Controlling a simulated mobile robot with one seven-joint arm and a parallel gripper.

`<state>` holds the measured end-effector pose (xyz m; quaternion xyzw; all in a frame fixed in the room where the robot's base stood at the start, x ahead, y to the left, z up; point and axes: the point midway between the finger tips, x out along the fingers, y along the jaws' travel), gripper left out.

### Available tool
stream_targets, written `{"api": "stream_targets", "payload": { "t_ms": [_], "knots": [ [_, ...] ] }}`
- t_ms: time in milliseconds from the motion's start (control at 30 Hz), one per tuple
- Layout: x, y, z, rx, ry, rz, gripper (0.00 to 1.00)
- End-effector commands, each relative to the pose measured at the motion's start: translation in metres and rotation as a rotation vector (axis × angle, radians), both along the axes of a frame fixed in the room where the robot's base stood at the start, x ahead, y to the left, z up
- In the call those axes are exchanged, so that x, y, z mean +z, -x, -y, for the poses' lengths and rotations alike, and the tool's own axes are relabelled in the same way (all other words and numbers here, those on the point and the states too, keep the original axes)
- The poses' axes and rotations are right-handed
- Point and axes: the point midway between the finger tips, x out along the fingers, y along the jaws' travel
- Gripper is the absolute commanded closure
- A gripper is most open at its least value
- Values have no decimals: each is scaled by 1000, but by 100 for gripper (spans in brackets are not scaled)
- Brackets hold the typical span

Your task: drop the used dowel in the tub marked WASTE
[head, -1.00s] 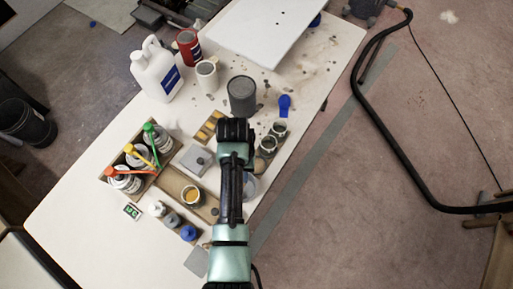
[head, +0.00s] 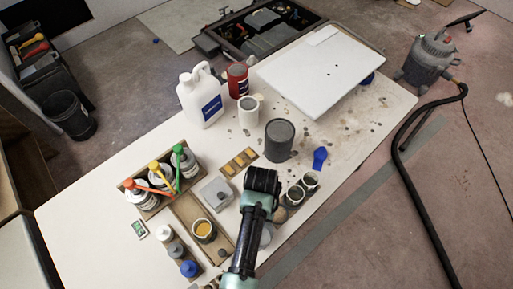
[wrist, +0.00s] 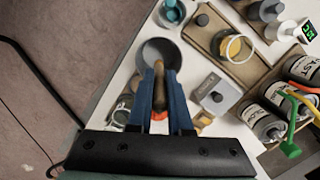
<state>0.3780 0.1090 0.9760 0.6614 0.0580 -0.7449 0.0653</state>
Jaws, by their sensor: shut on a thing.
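My gripper (wrist: 160,75) is shut on a brown wooden dowel (wrist: 159,88), which shows between the blue fingers in the wrist view. A round grey open tub (wrist: 152,47) lies behind the fingertips in that view; the dowel's end overlaps it, and I cannot tell the height between them. In the head view my arm partly covers this tub (head: 267,237), and the dowel is hidden. I can read no WASTE mark on any container.
A grey can (head: 280,140), two small open cans (head: 294,195), a lidded grey box (head: 217,194) and a cup of yellow stuff (head: 204,231) stand close around. The table's left front is clear.

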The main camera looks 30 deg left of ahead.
Motion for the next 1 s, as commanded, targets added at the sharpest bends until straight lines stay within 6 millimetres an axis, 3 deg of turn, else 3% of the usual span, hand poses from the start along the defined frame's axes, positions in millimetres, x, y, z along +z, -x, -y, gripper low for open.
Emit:
{"api": "stream_targets", "payload": {
  "t_ms": [500,900,933,1000],
  "knots": [
    [-42,0,0,0,0,0,100],
    [-45,0,0,0,0,0,100],
    [-45,0,0,0,0,0,81],
    [-45,0,0,0,0,0,68]
  ]
}}
